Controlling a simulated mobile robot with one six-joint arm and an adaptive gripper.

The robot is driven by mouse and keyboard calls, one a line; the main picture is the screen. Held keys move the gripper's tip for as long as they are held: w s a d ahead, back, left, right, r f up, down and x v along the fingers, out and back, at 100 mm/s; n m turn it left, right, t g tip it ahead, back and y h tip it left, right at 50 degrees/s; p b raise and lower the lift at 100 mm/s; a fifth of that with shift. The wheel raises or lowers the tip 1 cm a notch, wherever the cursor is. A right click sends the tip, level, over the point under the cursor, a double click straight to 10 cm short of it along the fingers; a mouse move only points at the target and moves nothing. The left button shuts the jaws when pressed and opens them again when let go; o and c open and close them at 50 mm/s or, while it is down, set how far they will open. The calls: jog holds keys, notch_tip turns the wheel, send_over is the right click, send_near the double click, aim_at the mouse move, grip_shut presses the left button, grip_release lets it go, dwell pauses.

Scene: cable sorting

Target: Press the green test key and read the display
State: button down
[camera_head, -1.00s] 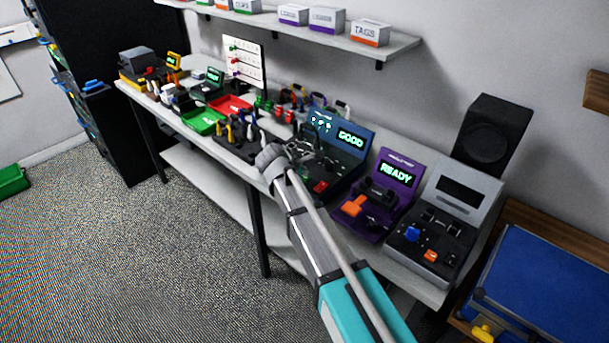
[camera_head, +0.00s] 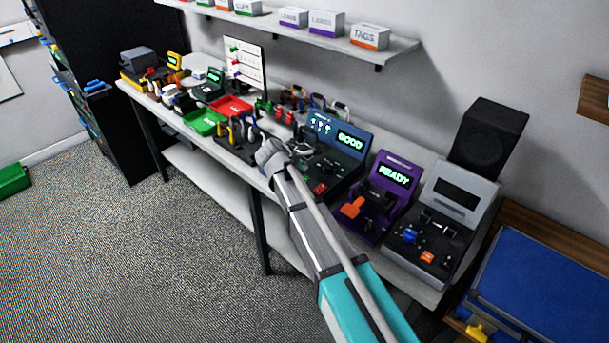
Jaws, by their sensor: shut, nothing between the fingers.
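A dark blue-grey tester (camera_head: 330,127) stands on the bench, its lit display (camera_head: 350,142) reading GOOD in green. Small lit marks show on the panel left of the display. A red key or part (camera_head: 319,188) is on the tester's lower deck. My gripper (camera_head: 302,148) is shut and empty, at the tester's left side. Whether it touches anything there is too small to tell.
A purple device (camera_head: 387,190) reading READY and a grey device (camera_head: 445,220) with a blank display stand to the right. A black speaker (camera_head: 488,138) is behind them. Pliers, a green tray (camera_head: 204,122) and a red tray (camera_head: 232,105) lie left. A shelf (camera_head: 390,46) hangs above.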

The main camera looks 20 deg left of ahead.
jog(key=shift+r+p, duration=1.05)
jog(key=shift+r, duration=0.3)
jog(key=shift+s, duration=0.1)
